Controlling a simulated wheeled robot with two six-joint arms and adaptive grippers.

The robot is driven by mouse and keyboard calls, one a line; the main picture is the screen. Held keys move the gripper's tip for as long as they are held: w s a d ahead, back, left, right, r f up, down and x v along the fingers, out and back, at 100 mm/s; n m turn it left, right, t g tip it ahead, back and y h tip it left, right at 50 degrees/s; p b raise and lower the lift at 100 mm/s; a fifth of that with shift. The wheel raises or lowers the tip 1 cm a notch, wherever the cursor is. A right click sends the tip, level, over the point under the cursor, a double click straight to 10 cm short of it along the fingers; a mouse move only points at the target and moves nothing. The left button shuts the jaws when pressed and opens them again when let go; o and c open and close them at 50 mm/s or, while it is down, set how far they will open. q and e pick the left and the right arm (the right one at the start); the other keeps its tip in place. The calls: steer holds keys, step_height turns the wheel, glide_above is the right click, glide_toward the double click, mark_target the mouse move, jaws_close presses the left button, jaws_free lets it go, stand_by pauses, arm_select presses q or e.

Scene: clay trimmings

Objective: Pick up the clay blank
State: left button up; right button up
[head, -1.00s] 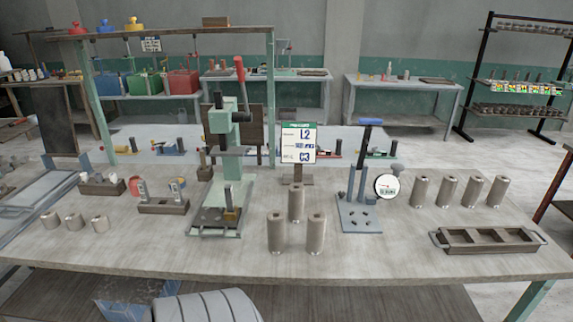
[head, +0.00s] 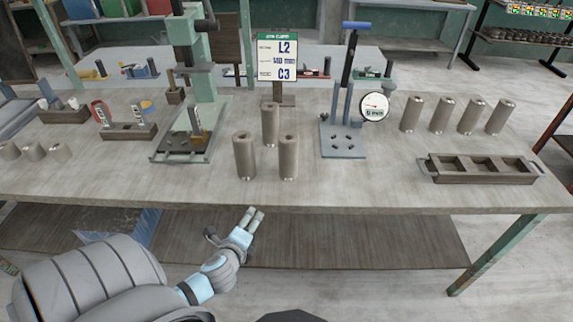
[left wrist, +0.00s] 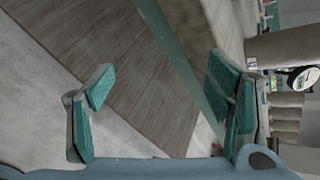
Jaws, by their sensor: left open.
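Three tall grey-brown cylinders, which look like clay blanks, stand upright mid-table: a left one (head: 244,157), a right one (head: 288,157) and a rear one (head: 270,124). Several similar cylinders (head: 442,116) stand in a row at the right. The frames do not show which one the task means. My left gripper (head: 250,218) is open and empty, just off the table's front edge and below the three cylinders. In the left wrist view, its spread fingers (left wrist: 165,100) have nothing between them, and a cylinder (left wrist: 288,47) lies beyond them at the right edge. My right gripper is not in view.
A green press (head: 198,75) stands left of the cylinders, a blue-handled stand (head: 343,148) with a round gauge (head: 375,107) right of them. A compartmented tray (head: 480,178) lies at the right. A sign (head: 278,58) stands behind. The table's front strip (head: 330,195) is clear.

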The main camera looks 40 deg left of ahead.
mark_target(289, 140)
arm_select(q)
steer(key=w+r+m+t, duration=0.1)
steer(key=r, duration=0.1)
steer(key=w+r+m+t, duration=0.1)
steer(key=r+m, duration=0.1)
steer(key=r, duration=0.1)
steer(key=w+r+m+t, duration=0.1)
steer(key=r+m, duration=0.1)
steer(key=r, duration=0.1)
steer(key=shift+w+r+y+b, duration=0.1)
steer(key=shift+y+b, duration=0.25)
steer(key=shift+y, duration=0.05)
steer(key=w+d+r+m+t+h, duration=0.2)
steer(key=w+r+m+t, duration=0.25)
steer(key=r+m, duration=0.55)
steer(key=shift+m, duration=0.4)
steer(key=x, duration=0.4)
steer(key=f+x, duration=0.1)
steer(key=x, duration=0.8)
steer(key=shift+w+a+f+p, duration=0.1)
steer(key=shift+w+f+p, duration=0.25)
steer(key=shift+w+f, duration=0.05)
steer(key=shift+s+r, duration=0.1)
jaws_close()
